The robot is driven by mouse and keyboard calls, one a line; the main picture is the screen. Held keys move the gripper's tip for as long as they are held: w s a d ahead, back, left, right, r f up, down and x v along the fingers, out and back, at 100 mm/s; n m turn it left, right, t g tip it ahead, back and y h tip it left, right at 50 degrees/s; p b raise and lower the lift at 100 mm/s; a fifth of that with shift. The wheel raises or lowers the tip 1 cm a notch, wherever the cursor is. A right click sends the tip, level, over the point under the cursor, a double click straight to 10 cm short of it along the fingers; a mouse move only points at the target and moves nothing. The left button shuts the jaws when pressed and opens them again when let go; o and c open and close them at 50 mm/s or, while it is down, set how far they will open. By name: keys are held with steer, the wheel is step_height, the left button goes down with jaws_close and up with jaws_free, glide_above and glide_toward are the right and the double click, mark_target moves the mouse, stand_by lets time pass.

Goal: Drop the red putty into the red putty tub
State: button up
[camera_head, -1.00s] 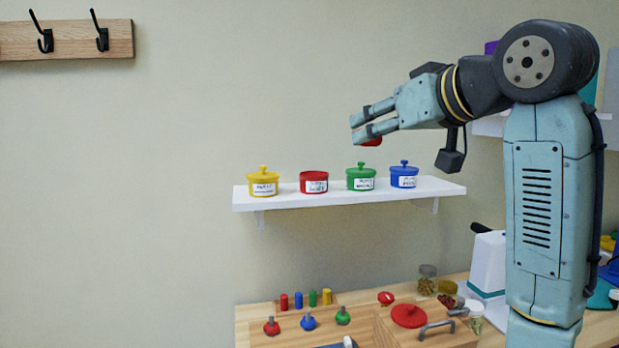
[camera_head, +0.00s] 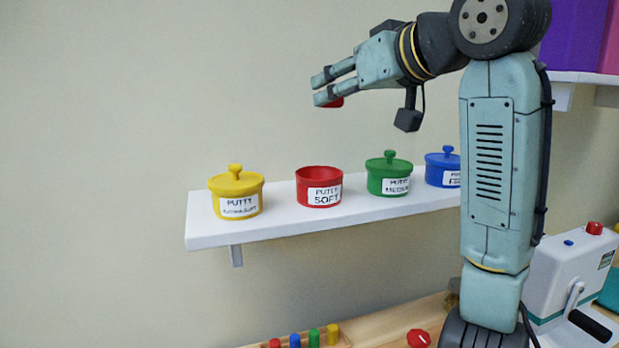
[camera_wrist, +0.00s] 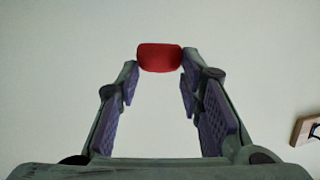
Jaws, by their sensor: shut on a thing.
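The red putty (camera_wrist: 160,58) is a small red lump between the fingertips of my gripper (camera_wrist: 159,75) in the wrist view. In the head view the putty (camera_head: 335,103) shows at the underside of my gripper (camera_head: 318,90). The gripper is shut on it and holds it in the air, above the height of the shelf. The red putty tub (camera_head: 319,187), labelled "PUTTY SOFT", stands open without a lid on the shelf, lower in the picture than the gripper. The inside bottom of the tub is hidden.
The white shelf (camera_head: 210,231) also bears lidded yellow (camera_head: 236,193), green (camera_head: 388,174) and blue (camera_head: 441,167) tubs. My arm hides part of the blue tub. Below are a wooden table (camera_head: 380,325) with coloured pegs and a white device (camera_head: 570,275). The wall above the tubs is clear.

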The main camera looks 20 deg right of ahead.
steer(key=shift+f, duration=2.95)
steer(key=o, duration=1.2)
steer(key=shift+s, duration=0.15)
steer(key=v, duration=1.2)
